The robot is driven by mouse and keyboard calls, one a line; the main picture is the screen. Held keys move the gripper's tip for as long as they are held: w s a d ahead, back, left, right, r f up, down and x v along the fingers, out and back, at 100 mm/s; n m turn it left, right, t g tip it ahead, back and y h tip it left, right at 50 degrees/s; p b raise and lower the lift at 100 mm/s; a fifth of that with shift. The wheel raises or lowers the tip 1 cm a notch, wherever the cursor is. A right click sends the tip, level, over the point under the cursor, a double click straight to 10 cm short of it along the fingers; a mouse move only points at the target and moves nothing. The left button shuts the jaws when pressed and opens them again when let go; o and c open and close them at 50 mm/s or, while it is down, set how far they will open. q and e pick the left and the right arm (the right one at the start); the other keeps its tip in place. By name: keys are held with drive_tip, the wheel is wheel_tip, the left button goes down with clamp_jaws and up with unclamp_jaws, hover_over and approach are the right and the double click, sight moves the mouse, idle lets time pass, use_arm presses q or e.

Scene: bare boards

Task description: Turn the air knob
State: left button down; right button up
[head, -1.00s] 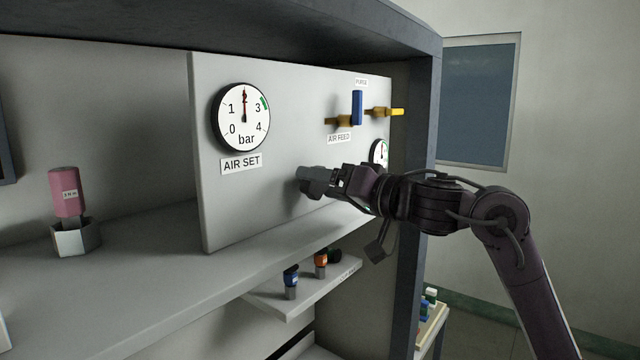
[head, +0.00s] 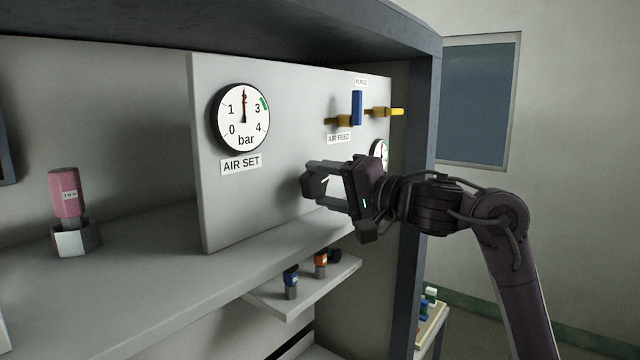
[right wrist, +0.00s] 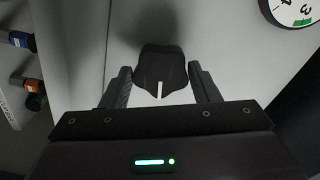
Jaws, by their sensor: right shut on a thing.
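The dark air knob (head: 313,187) sticks out of the grey panel (head: 285,100), below and right of the AIR SET gauge. In the right wrist view the knob (right wrist: 160,68) has a white line pointing toward the gripper base. My right gripper (head: 324,184) is shut on the knob, one finger on each side of it; its fingers also show in the right wrist view (right wrist: 161,88). The AIR SET gauge (head: 240,118) has its red needle pointing straight up, between 1 and 3, left of the green mark near 3. My left gripper is not in view.
A blue-handled valve (head: 357,107) on brass pipe sits above my right gripper, and a second small gauge (head: 378,153) is partly hidden behind it. A small shelf (head: 305,292) with several capped items is below.

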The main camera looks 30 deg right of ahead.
drive_tip(key=o, duration=0.5)
drive_tip(key=shift+r+m, duration=0.1)
drive_tip(key=shift+m, duration=0.6)
drive_tip(key=o, duration=0.4)
drive_tip(key=shift+s, duration=0.1)
drive_tip(key=b+v, duration=0.1)
drive_tip(key=v, duration=0.5)
drive_tip(key=shift+b, duration=0.3)
